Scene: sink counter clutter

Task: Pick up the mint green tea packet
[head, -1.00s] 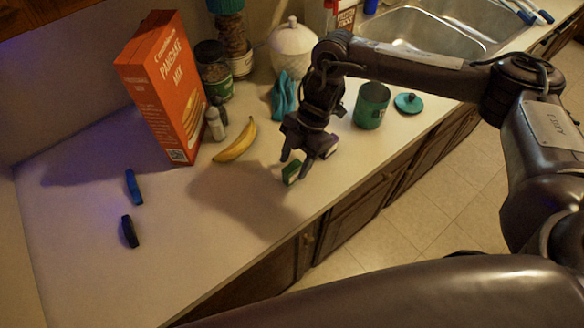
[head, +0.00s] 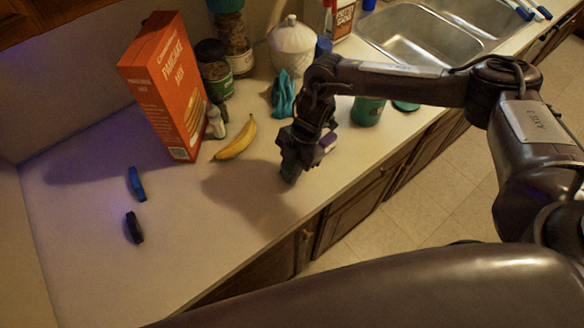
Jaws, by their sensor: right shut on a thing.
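The mint green tea packet (head: 290,177) is a small green thing near the counter's front edge, in the head view. Only a bit of it shows, as the fingers cover most of it. My right gripper (head: 290,172) points down at it and is shut on it. I cannot tell whether the packet still touches the counter. My left gripper is not in view.
A purple thing (head: 328,142) shows just behind my right gripper. A banana (head: 236,139), an orange pancake mix box (head: 166,88), a teal cloth (head: 284,94) and a green canister (head: 367,111) stand or lie around.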

